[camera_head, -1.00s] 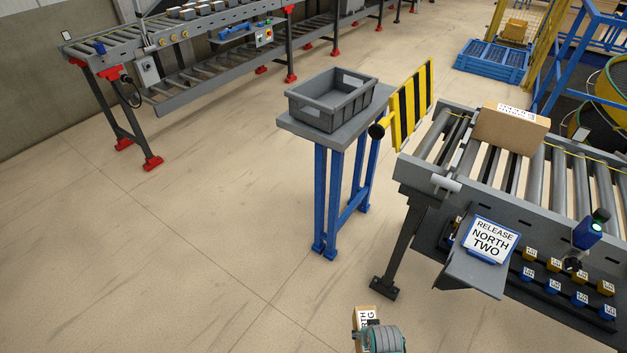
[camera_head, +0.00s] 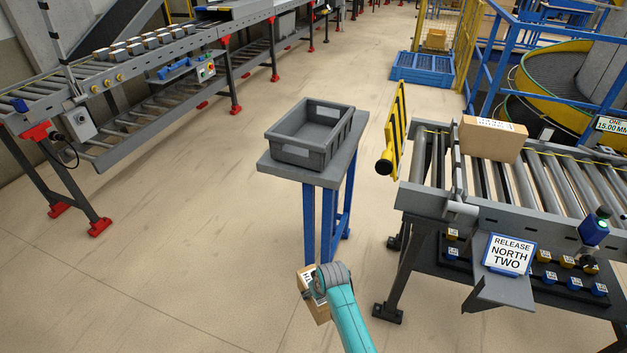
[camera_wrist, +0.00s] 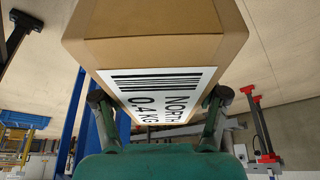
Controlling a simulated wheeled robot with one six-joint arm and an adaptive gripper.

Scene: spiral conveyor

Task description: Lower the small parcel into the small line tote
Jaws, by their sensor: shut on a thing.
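The small parcel (camera_head: 312,300) is a brown box with a white label. In the wrist view the parcel (camera_wrist: 155,35) fills the upper middle, and its label reads NORTH 0.4 KG. My gripper (camera_wrist: 160,100) is shut on it, one finger at each side. In the head view my gripper (camera_head: 322,284) holds the parcel low, in front of the stand's blue legs. The small line tote (camera_head: 345,132) is an empty-looking grey open tote on a grey-topped stand (camera_head: 330,177), above and beyond my gripper in the picture.
A roller conveyor (camera_head: 560,185) at the right carries a larger brown box (camera_head: 493,140) and a RELEASE NORTH TWO sign (camera_head: 510,254). A yellow-black striped panel (camera_head: 396,125) stands between tote and conveyor. Another conveyor (camera_head: 130,70) runs at the back left. The floor at left is clear.

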